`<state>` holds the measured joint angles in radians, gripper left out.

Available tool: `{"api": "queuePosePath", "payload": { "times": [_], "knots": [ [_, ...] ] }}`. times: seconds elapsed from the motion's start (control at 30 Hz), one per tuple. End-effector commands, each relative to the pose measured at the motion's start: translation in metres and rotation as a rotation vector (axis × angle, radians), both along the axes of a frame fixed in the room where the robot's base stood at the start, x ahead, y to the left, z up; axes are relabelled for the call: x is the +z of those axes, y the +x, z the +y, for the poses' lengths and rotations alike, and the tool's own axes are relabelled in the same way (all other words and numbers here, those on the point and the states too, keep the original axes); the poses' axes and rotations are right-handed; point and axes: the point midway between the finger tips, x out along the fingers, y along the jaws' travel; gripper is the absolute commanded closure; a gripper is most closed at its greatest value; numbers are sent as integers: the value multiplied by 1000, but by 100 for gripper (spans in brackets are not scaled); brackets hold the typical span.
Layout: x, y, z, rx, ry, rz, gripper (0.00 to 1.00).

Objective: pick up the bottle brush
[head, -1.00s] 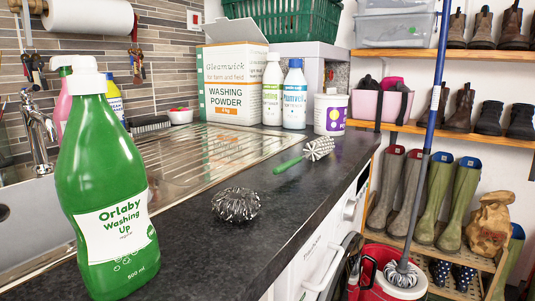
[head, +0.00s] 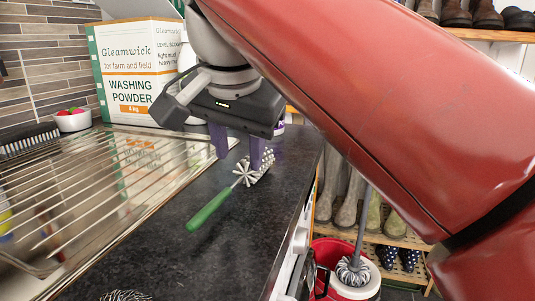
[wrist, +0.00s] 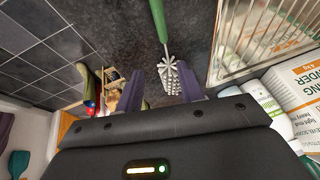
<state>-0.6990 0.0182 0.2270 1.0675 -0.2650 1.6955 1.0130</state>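The bottle brush lies on the dark worktop, with a green handle (head: 212,206) pointing toward the near left and a white bristled head (head: 262,167) at its far end. In the wrist view its head (wrist: 170,78) shows at the fingers, with the handle (wrist: 158,20) running to the top edge. My gripper (head: 240,152) has two purple fingers spread apart over the head end. In the wrist view my gripper (wrist: 158,108) is open, with the head nearer the right finger. I cannot tell whether the fingers touch the brush; one finger partly covers its head.
A washing powder box (head: 140,72) and a small white bowl (head: 72,120) stand at the back. A steel drainer (head: 95,190) lies to the left. A wire scourer (head: 125,296) is at the bottom edge. A red bucket (head: 325,254) stands on the right, below the worktop edge.

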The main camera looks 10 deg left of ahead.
Motion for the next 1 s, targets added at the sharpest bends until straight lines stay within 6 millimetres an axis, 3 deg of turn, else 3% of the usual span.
{"api": "queuePosePath", "payload": {
  "times": [0.17,0.63,0.93,1.0],
  "knots": [
    [-4,0,10,-12,12,7,62],
    [-60,24,17,-11,13,6,62],
    [-65,27,18,-11,14,4,62],
    [-65,27,18,-11,14,4,69]
  ]
}}
